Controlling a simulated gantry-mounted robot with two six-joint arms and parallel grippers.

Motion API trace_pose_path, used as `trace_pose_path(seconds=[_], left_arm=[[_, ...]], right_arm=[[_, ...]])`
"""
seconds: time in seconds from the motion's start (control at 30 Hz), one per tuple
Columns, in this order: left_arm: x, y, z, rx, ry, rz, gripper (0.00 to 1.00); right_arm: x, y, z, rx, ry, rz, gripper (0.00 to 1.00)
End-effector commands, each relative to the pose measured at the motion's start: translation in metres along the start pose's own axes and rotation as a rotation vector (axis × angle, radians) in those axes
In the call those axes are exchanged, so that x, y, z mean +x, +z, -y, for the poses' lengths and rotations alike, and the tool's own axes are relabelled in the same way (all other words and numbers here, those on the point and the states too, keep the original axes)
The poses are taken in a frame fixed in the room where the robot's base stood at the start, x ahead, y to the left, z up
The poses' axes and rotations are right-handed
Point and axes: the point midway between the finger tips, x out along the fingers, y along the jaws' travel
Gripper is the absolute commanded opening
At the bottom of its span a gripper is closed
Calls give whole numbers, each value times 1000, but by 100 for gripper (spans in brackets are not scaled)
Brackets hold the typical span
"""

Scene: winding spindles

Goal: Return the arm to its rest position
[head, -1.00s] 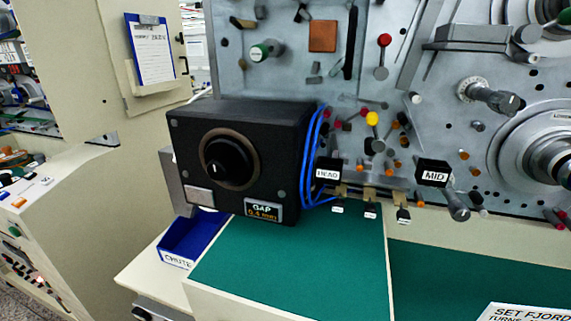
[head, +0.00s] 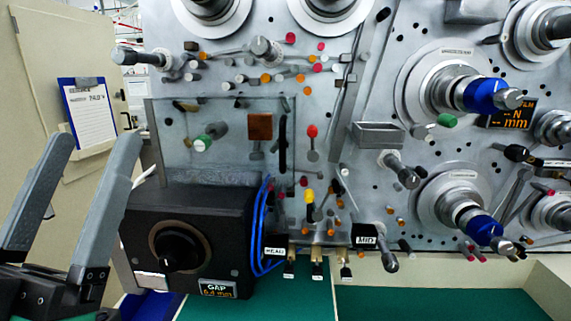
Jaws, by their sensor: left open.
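My left gripper (head: 75,195) is in the lower left of the head view. Its two long grey fingers point up and stand well apart, with nothing between them. The right finger overlaps the left edge of the black GAP box (head: 225,235) in the picture; I cannot tell whether they touch. The box has a round black knob and a small display. My right gripper is not in view.
The grey machine panel (head: 360,100) with spindles, pegs and blue-collared shafts (head: 480,95) fills the back. A clipboard (head: 90,110) hangs on the beige cabinet at left. The green work surface (head: 430,303) in front looks clear. A blue bin (head: 150,305) is partly hidden.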

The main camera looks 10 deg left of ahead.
Motion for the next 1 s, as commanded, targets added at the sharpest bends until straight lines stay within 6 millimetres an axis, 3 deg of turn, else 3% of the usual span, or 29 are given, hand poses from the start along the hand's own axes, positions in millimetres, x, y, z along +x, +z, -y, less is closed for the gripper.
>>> trace_pose_path(seconds=[0.03,0.07,0.1,0.7,0.83,1.0], left_arm=[[3,-30,-33,-63,82,-13,79],[16,-45,-39,-70,99,-8,79],[38,-59,-35,-61,87,0,79],[249,-248,-37,-58,81,5,79],[274,-271,-38,-58,80,6,79],[282,-278,-38,-58,80,6,79]], right_arm=[[8,-7,0,0,0,0,50],[22,-19,0,0,0,2,50],[43,-38,0,0,0,3,50],[252,-232,-1,0,0,0,50],[278,-256,-1,0,0,0,50],[285,-263,-1,0,0,0,50]])
